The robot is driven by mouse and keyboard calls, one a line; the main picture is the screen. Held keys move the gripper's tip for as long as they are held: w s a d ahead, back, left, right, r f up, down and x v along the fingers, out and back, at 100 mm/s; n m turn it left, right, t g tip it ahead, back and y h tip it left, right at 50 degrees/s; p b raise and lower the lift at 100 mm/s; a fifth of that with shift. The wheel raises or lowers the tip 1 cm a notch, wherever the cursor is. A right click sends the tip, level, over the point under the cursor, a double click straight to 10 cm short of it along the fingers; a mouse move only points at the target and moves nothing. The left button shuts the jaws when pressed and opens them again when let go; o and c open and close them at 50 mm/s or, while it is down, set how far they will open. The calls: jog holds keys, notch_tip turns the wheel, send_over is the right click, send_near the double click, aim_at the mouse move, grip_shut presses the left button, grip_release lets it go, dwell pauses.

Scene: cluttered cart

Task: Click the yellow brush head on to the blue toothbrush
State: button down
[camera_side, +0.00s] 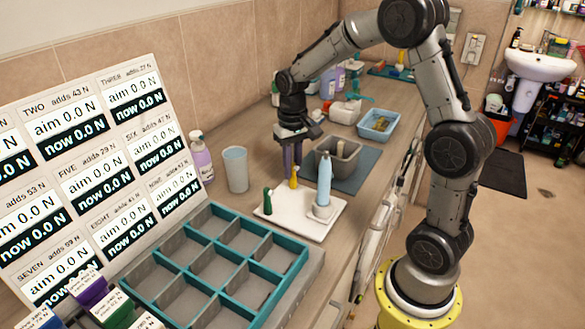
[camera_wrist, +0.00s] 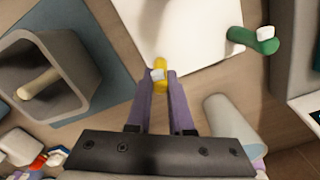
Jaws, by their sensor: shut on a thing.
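My gripper (camera_side: 292,162), with purple fingers, is shut on the yellow brush head (camera_side: 294,178). In the wrist view, the yellow brush head (camera_wrist: 160,76) sits between the fingertips (camera_wrist: 158,80), with a whitish part facing the camera. It is at the back edge of the white tray (camera_side: 290,222); I cannot tell whether it touches the tray. The blue toothbrush (camera_side: 324,180) stands upright on a white base at the tray's right side, to the right of the gripper and apart from it. The toothbrush is not visible in the wrist view.
A green brush head (camera_side: 267,201) stands on the tray's left. A grey tub (camera_side: 345,165) on a dark mat is behind the toothbrush. A grey cup (camera_side: 236,170) and a lilac pump bottle (camera_side: 201,160) stand left. A teal-rimmed compartment box (camera_side: 215,262) and number board (camera_side: 85,140) are in front.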

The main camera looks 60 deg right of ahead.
jog(key=shift+r, duration=2.5)
jog(key=c, duration=1.5)
grip_release()
grip_shut()
jog(key=shift+r, duration=0.1)
